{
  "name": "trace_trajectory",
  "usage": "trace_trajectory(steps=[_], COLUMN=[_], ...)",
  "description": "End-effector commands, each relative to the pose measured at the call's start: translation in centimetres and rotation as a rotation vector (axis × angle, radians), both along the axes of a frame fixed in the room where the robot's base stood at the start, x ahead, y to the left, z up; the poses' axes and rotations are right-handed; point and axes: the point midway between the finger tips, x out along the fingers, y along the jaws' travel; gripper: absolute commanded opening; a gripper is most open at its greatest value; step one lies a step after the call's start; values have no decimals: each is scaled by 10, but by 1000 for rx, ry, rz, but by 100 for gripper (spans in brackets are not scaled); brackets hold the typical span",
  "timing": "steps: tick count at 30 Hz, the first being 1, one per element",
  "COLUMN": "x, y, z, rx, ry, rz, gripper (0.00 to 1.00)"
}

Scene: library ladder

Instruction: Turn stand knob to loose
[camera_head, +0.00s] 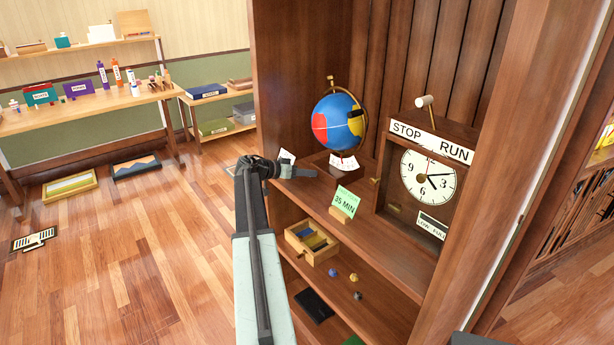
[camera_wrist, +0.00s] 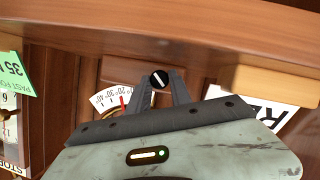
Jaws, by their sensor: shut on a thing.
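A small round black knob (camera_wrist: 159,78) with a white line across its face sits between my fingertips in the wrist view. The white line is slanted. My gripper (camera_wrist: 160,84) is shut on this knob, with one finger on each side. In the head view my gripper (camera_head: 288,170) is at the left edge of the upper shelf, beside the globe's wooden stand (camera_head: 322,165); the knob cannot be made out there. A white scale (camera_wrist: 112,100) with numbers and a red pointer lies left of the fingers. A white label (camera_wrist: 262,108), partly covered by my gripper, lies to the right.
The coloured globe (camera_head: 338,122) stands above the stand. A green "35 MIN" card (camera_head: 345,202) and a clock (camera_head: 428,177) are to its right. A wooden tray (camera_head: 290,236) is on the shelf below. Open floor (camera_head: 130,255) lies to the left.

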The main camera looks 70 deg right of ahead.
Motion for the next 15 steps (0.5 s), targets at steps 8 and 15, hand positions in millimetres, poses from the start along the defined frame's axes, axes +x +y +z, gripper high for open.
trace_trajectory(steps=[8,15], x=[2,2], y=[0,0], z=[0,0], rx=[5,4], ry=[6,6], rz=[4,4], gripper=[0,46])
